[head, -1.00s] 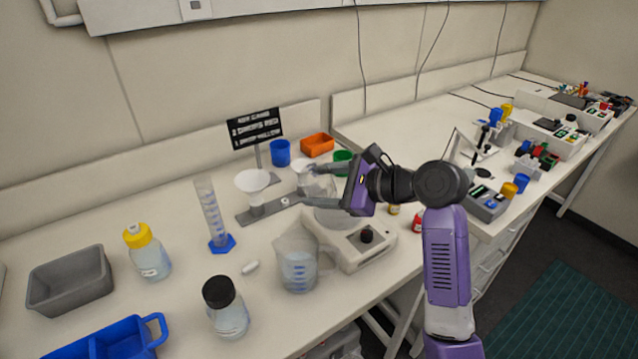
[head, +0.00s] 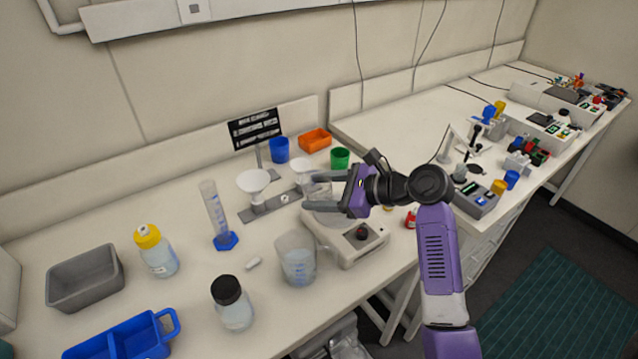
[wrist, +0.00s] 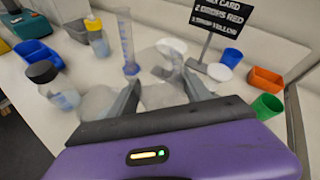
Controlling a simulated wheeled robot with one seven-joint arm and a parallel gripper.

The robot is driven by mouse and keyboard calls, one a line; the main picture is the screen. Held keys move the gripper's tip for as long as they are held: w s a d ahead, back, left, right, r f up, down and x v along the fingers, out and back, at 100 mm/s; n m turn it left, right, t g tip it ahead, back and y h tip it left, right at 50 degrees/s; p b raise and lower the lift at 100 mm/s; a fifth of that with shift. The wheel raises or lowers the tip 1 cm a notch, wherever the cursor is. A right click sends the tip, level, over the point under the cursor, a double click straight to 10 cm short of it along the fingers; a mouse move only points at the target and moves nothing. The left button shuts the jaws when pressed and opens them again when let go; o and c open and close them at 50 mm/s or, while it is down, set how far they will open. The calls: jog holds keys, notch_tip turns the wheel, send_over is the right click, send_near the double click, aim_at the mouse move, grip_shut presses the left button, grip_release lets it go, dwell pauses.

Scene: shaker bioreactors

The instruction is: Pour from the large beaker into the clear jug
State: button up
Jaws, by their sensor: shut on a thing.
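The large beaker (head: 319,191) is clear and sits between the fingers of my gripper (head: 308,192), over the plate of the white stirrer. The gripper is shut on it, and the fingers hide part of its wall. I cannot tell whether its base touches the plate. In the wrist view the beaker (wrist: 162,96) shows faintly between the two fingers. The clear jug (head: 296,262) stands upright on the bench in front of the stirrer, to the left, with blue markings on its side. It is apart from the gripper.
The white stirrer (head: 360,247) stands under my gripper. A measuring cylinder (head: 216,212), a funnel stand (head: 262,209), a dark-capped bottle (head: 232,305) and a yellow-capped bottle (head: 157,252) stand to the left. Blue (head: 279,150) and green (head: 340,157) cups and an orange tray (head: 315,140) are behind.

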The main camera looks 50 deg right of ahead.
jog(key=shift+a+m+p, duration=0.1)
jog(key=shift+m+p, duration=0.2)
jog(key=shift+p, duration=0.45)
jog(key=shift+f+y+p, duration=0.2)
jog(key=shift+y+p, duration=0.1)
jog(key=shift+y, duration=0.1)
jog(key=shift+s+a+f+m+p, duration=0.1)
jog(key=shift+a+m+p, duration=0.1)
jog(key=shift+m+p, duration=0.2)
jog(key=shift+a+f+m+y, duration=0.15)
jog(key=shift+f+m+y, duration=0.1)
jog(key=shift+m+y, duration=0.15)
jog(key=shift+s, duration=0.1)
